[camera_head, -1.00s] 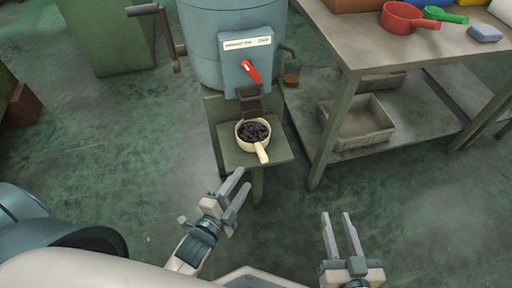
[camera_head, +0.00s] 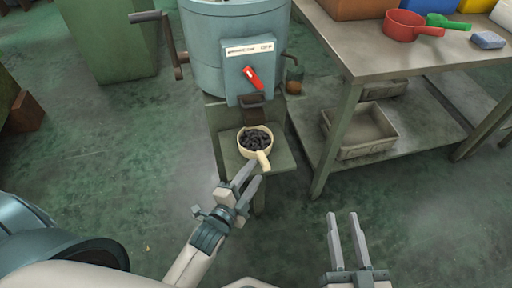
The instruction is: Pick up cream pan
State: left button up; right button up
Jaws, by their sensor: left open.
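The cream pan (camera_head: 244,149) sits upright on the small green stand under the machine's chute, filled with dark pieces. Its handle (camera_head: 263,161) points toward me and slightly right. My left gripper (camera_head: 253,174) is open, with its fingertips just short of the pan's handle; I cannot tell if they touch it. My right gripper (camera_head: 345,214) is open and empty, low in the view, over the floor and away from the pan.
The blue-grey machine (camera_head: 205,45) with a red lever (camera_head: 252,77) stands behind the pan. The green stand (camera_head: 283,157) holds the pan. A workbench (camera_head: 364,56) at right carries a red pan (camera_head: 404,24) and a green scoop (camera_head: 447,21). A tray (camera_head: 360,151) lies on its lower shelf.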

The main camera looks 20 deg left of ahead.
aim_at(262, 162)
pick_arm(q)
jog(key=shift+b+x, duration=0.45)
jog(key=shift+x, duration=2.6)
pick_arm(e)
jog(key=shift+s+a+r+t+y, duration=0.15)
jog(key=shift+r+t, duration=0.25)
jog(key=shift+r, duration=0.3)
jog(key=shift+s+a+r+t+y, duration=0.1)
jog(key=shift+s+r+t+y, duration=0.1)
jog(key=shift+r+t, duration=0.35)
jog(key=shift+s+a+r+t+y, duration=0.15)
jog(key=shift+r+t, duration=0.1)
jog(key=shift+r, duration=0.55)
jog(key=shift+d, duration=0.1)
pick_arm(q)
jog(key=shift+w, duration=0.15)
jog(key=shift+b+x, duration=0.7)
jog(key=shift+x, duration=1.75)
jog(key=shift+d+r, duration=0.15)
pick_arm(e)
jog(key=r+t, duration=0.1)
jog(key=s+r+t, duration=0.1)
jog(key=r, duration=0.1)
jog(key=s+r+y, duration=0.1)
jog(key=shift+s+r+t, duration=0.25)
jog(key=shift+r+t, duration=0.05)
jog(key=shift+t, duration=0.1)
pick_arm(q)
jog(key=shift+c, duration=0.6)
